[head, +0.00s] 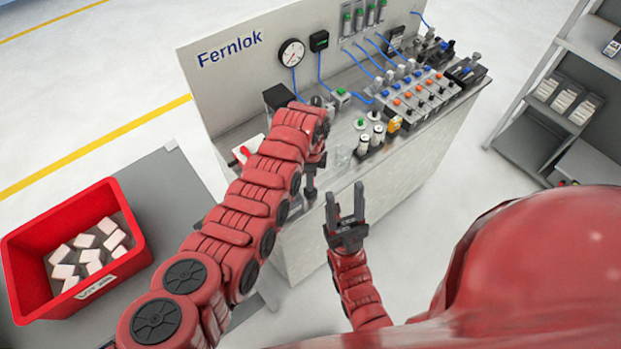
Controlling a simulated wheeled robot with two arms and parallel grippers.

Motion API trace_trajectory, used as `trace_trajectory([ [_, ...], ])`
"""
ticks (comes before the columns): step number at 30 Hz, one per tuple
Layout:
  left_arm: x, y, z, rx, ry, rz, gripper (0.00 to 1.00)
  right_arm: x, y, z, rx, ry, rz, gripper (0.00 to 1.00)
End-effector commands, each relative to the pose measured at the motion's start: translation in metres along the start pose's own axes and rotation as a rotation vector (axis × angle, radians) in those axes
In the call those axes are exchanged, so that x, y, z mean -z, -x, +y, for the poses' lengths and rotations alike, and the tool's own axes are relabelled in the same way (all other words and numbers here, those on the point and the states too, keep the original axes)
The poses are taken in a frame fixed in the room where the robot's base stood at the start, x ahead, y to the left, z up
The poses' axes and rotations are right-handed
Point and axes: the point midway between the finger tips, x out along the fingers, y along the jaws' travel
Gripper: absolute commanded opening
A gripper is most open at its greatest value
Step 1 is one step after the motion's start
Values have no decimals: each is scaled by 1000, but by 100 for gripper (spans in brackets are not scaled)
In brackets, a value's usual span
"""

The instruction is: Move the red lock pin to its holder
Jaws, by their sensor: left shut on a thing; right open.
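My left arm reaches over the near left end of the workbench. My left gripper (310,191) points down at the bench's front edge, its fingers close together. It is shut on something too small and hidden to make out. A small red part (243,150) shows on a white piece at the bench's left end, partly behind my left arm. I cannot tell whether it is the red lock pin. I cannot make out the pin's holder for certain. My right gripper (346,203) is open and empty in front of the bench, fingers pointing up in the picture.
The bench (430,135) carries a gauge (291,53), a valve block (412,97) with blue tubes, and small cylinders (370,138) near its front edge. A red bin (130,268) of white blocks stands on a grey table at left. A shelf (520,150) stands at right.

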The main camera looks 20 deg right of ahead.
Motion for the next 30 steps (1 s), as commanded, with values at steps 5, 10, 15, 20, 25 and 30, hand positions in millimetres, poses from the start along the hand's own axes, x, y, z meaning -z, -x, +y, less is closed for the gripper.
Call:
trace_trajectory([
  [5, 0, -4, 0, 0, 0, 0, 0, -1, 4, 0, 0, 0, 0, 50],
  [10, 0, -8, 0, 1, 0, 0, 0, -1, 7, 0, 0, 0, 0, 50],
  [15, 0, -11, 0, 1, 0, 0, 0, -2, 10, 0, 0, 0, 0, 50],
  [20, 0, -14, 0, 1, 0, 0, 0, -2, 13, -1, 0, 0, 0, 50],
  [25, 0, -15, 0, 1, 0, 0, 0, -2, 13, -1, 0, 0, 0, 50],
  [30, 0, -15, 0, 1, 0, 0, 0, -2, 13, -1, 0, 0, 0, 50],
])
